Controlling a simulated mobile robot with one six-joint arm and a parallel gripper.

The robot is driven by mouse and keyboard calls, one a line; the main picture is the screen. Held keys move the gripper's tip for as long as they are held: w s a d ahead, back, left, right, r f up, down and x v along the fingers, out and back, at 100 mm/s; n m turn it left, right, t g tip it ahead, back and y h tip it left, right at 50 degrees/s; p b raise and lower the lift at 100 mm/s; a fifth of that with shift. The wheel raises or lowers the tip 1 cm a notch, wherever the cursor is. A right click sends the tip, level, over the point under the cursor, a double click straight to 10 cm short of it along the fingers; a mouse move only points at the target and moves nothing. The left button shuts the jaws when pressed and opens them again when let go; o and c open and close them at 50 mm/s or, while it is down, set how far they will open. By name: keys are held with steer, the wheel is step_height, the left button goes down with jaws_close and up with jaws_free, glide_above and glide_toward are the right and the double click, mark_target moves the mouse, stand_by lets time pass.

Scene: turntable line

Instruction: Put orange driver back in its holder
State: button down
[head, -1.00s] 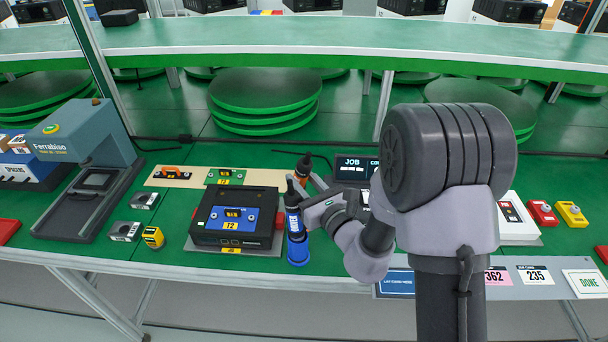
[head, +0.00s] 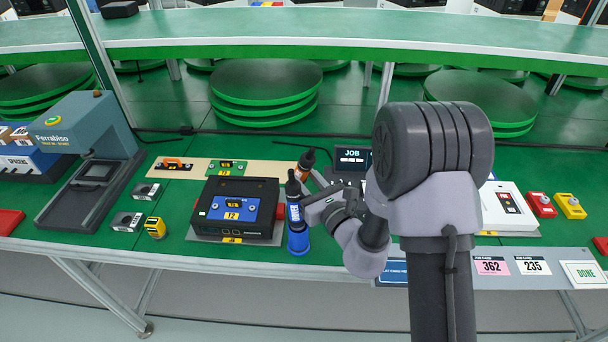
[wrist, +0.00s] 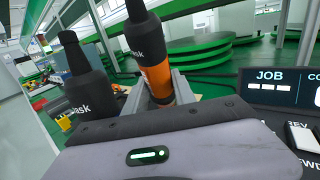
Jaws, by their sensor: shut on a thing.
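The orange driver (head: 304,167) has a black top and an orange body. It stands roughly upright behind the blue driver in the head view. In the wrist view the orange driver (wrist: 156,76) is between the two fingers of my gripper (wrist: 160,88), which is shut on it. My gripper (head: 314,184) also shows in the head view, reaching in from the right. The lower end of the orange driver is hidden, and I cannot see a holder under it. The blue driver (head: 294,212) stands in a blue holder (head: 298,243) close beside my gripper. Its black top (wrist: 72,55) shows at the left in the wrist view.
A black unit with a blue plate (head: 232,209) sits just left of the drivers. A job display (head: 352,158) stands behind my gripper to the right. A beige strip (head: 285,172) lies behind the unit. The bench's front edge is close to the blue holder.

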steer(key=shift+s+f, duration=0.2)
steer(key=shift+f, duration=0.55)
steer(key=c, duration=0.9)
jaws_free()
steer(key=shift+c, duration=0.2)
steer(key=shift+w+f, duration=0.15)
steer(key=shift+w, duration=0.1)
steer(key=shift+r, duration=0.2)
